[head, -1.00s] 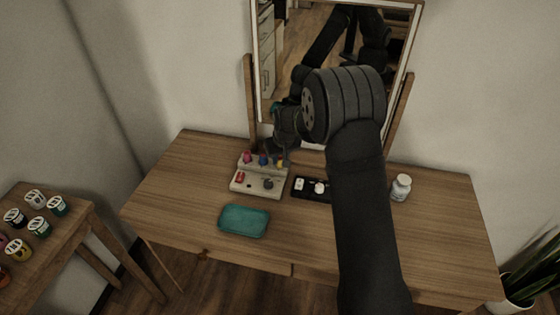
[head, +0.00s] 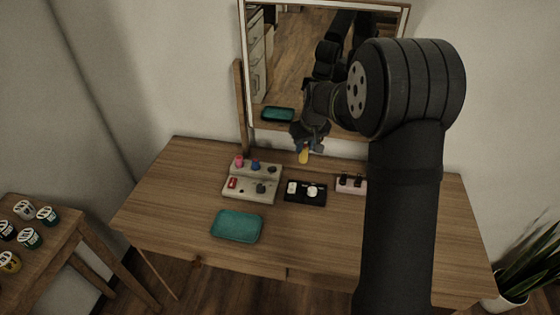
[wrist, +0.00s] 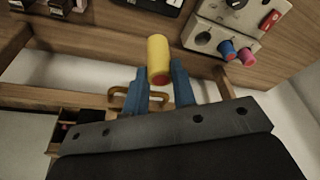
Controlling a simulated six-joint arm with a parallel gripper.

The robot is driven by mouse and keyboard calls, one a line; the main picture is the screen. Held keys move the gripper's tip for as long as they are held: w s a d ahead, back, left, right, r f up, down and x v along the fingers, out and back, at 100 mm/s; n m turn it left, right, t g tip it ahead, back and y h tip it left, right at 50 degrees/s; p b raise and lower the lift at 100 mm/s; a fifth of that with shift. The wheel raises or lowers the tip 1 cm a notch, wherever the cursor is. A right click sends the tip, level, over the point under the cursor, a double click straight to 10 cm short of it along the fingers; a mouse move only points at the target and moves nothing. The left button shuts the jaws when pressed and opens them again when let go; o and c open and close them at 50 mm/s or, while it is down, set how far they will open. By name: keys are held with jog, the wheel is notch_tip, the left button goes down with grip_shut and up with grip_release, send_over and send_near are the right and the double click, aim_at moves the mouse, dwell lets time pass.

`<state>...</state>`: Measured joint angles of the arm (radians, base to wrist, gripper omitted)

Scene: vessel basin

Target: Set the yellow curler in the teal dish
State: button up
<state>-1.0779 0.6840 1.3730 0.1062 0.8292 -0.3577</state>
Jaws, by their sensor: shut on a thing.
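The yellow curler (head: 304,156) is held in my gripper (head: 311,146), above the back of the table. In the wrist view the yellow curler (wrist: 158,58) stands between the two blue fingertips (wrist: 160,85) and shows a reddish end. The teal dish (head: 237,226) lies empty on the table's front left, apart from the gripper and to its lower left. The dish is not in the wrist view.
A grey curler stand (head: 252,182) with pink and blue curlers is behind the dish. A mirror (head: 320,60) stands at the back. The table's front middle is clear.

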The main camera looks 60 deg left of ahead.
jog(key=s+d, duration=0.3)
jog(key=s, duration=0.9)
send_over(227, 226)
notch_tip(227, 226, down, 7)
jog(key=shift+f, duration=2.15)
jog(key=shift+f, duration=0.15)
jog(key=o, duration=1)
